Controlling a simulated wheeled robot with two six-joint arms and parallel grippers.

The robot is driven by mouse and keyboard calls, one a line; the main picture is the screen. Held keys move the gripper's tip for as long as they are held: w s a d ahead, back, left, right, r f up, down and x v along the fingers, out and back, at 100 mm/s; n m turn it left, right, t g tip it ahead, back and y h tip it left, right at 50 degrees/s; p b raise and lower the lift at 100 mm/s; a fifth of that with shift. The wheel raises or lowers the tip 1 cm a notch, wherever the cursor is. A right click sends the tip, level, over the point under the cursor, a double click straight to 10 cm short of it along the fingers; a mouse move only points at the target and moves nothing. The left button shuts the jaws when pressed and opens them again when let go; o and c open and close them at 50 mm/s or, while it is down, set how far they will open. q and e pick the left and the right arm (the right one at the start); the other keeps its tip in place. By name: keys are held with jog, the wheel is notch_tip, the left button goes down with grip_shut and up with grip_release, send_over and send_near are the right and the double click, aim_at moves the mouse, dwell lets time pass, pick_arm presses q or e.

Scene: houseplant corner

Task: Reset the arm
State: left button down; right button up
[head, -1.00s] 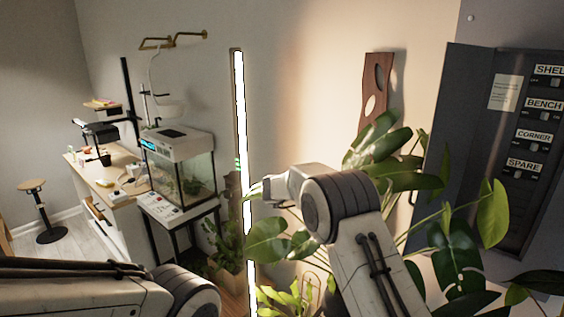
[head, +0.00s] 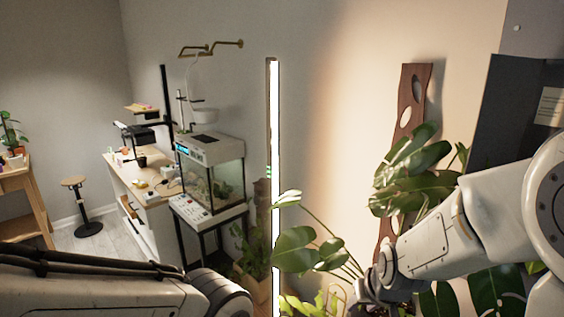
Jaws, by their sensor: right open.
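My right arm (head: 470,225) comes in from the right edge, and its wrist points left and down. My right gripper (head: 368,297) is at the lower middle, in front of the potted plant's leaves, and is open; its fingers are small and dark, and nothing shows between them. My left arm (head: 110,285) crosses the lower left corner. Its gripper is out of the picture.
A large-leaved plant (head: 410,180) stands close behind my right arm. A lit light bar (head: 275,150) stands upright left of it. A fish tank (head: 212,170), a desk (head: 155,190) and a stool (head: 75,185) are farther left. A dark cabinet (head: 500,110) is at right.

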jog(key=s+d+f+g, duration=0.1)
jog(key=s+f+g, duration=0.15)
jog(key=s, duration=0.65)
jog(key=s+a+r+n+g, duration=0.1)
jog(key=s+a+r+n, duration=0.2)
jog(key=s+a, duration=0.3)
jog(key=s+a+r+n+g, duration=0.2)
jog(key=s+a+r+n, duration=0.1)
jog(key=s+a, duration=0.4)
jog(key=shift+a+n+y, duration=0.2)
jog(key=shift+n+y, duration=0.1)
jog(key=shift+n, duration=0.5)
